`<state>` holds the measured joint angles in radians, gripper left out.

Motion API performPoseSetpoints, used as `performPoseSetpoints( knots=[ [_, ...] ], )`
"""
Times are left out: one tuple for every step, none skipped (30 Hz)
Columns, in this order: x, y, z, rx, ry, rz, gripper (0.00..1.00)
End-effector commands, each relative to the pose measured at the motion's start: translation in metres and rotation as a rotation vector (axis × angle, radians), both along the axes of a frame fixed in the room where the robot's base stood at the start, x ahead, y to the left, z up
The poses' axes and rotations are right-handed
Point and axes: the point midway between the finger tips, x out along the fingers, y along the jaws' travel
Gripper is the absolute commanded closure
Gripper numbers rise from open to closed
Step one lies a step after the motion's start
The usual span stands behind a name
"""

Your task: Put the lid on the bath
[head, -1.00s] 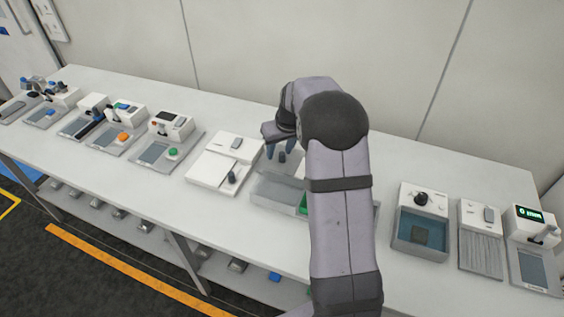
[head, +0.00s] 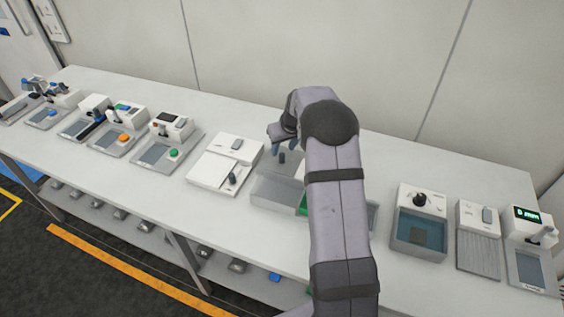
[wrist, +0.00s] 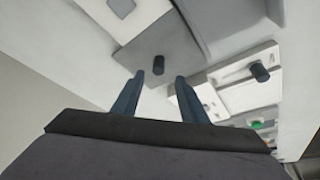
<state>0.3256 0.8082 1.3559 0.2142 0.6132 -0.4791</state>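An open bath (head: 420,243) with blue water and a dark square inside stands at the right of the bench, with a black knob on its white back housing. A pale flat plate with a dark upright knob (head: 282,158), which looks like the lid, lies behind a clear tray. In the wrist view the lid (wrist: 180,55) and its knob show ahead of my gripper. My gripper (wrist: 160,82) is open and empty, its two blue-grey fingers apart, with the knob seen beyond and between the tips. In the head view my arm hides part of the gripper.
A clear tray (head: 275,192) with something green lies partly behind my arm. A white device (head: 222,160) with its own dark knob is to the left. A ribbed grey unit (head: 478,245) and a unit with a green display (head: 528,214) stand right of the bath.

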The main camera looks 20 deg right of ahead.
Motion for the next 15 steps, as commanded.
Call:
performPoseSetpoints(
  knots=[
    [0.000, -0.001, -0.004, 0.001, 0.004, -0.001, 0.60],
    [0.001, -0.001, -0.006, 0.001, 0.004, -0.001, 0.60],
    [0.002, -0.002, -0.010, 0.001, 0.004, -0.001, 0.60],
    [0.003, -0.002, -0.013, 0.002, 0.005, -0.001, 0.60],
    [0.004, -0.002, -0.016, 0.003, 0.005, -0.001, 0.60],
    [0.005, -0.003, -0.021, 0.002, 0.004, -0.002, 0.60],
    [0.006, -0.004, -0.024, 0.002, 0.003, -0.002, 0.60],
    [0.008, -0.003, -0.028, 0.002, 0.004, -0.001, 0.60],
    [0.009, -0.003, -0.031, 0.002, 0.003, -0.001, 0.60],
    [0.011, -0.003, -0.034, 0.001, 0.003, -0.001, 0.60],
    [0.011, -0.003, -0.036, 0.001, 0.003, -0.001, 0.60],
    [0.012, -0.003, -0.038, 0.001, 0.002, -0.001, 0.60],
    [0.013, -0.003, -0.040, 0.001, 0.002, -0.001, 0.60],
    [0.014, -0.003, -0.042, 0.001, 0.002, -0.001, 0.60],
    [0.014, -0.003, -0.043, 0.000, 0.001, -0.001, 0.60]
  ],
)
